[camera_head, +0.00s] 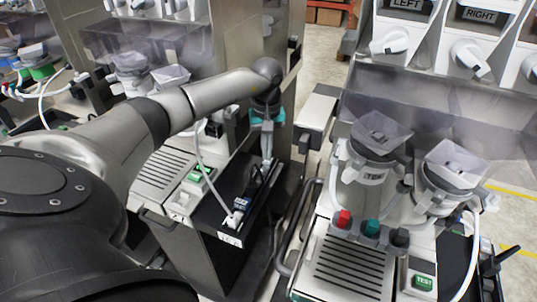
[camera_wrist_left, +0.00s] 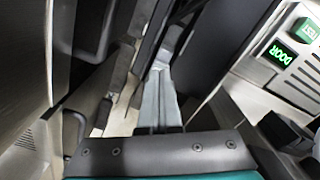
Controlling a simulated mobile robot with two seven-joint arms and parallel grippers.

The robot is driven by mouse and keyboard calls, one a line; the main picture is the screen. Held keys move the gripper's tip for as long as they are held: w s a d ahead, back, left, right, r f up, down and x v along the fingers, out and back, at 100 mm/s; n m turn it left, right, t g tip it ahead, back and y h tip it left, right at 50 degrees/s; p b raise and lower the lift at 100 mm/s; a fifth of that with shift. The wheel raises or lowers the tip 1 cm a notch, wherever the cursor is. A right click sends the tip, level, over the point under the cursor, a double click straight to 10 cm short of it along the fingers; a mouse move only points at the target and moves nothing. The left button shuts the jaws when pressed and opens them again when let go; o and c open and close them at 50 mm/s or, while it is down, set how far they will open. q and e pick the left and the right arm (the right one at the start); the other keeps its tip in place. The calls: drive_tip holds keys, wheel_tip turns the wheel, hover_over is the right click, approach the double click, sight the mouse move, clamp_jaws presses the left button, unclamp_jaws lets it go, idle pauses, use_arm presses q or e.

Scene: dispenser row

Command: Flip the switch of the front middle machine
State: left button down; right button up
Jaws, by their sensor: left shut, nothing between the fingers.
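My left gripper (camera_head: 267,158) is shut and empty, pointing down over the dark side tray (camera_head: 225,222) of the machine left of centre. In the left wrist view its closed fingers (camera_wrist_left: 160,98) show close together. That machine (camera_head: 165,172) has a grey grille, a green-lit display (camera_head: 200,174) and a pale control below it. I cannot make out for certain which part is the switch. My right gripper is not in view.
A white hose end (camera_head: 233,217) and a dark handled part (camera_head: 243,203) are in the side tray. A narrow gap with bent metal rails (camera_head: 291,235) separates the machines.

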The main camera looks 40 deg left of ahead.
sight(267, 162)
use_arm(q)
drive_tip(key=shift+s+f+b, duration=0.1)
drive_tip(key=shift+f+b, duration=0.8)
drive_tip(key=shift+f, duration=0.15)
idle(0.4)
drive_tip(key=shift+r, duration=0.15)
drive_tip(key=shift+r+p, duration=0.55)
drive_tip(key=shift+p, duration=0.05)
drive_tip(key=shift+r+p, duration=1.9)
drive_tip(key=shift+r, duration=0.95)
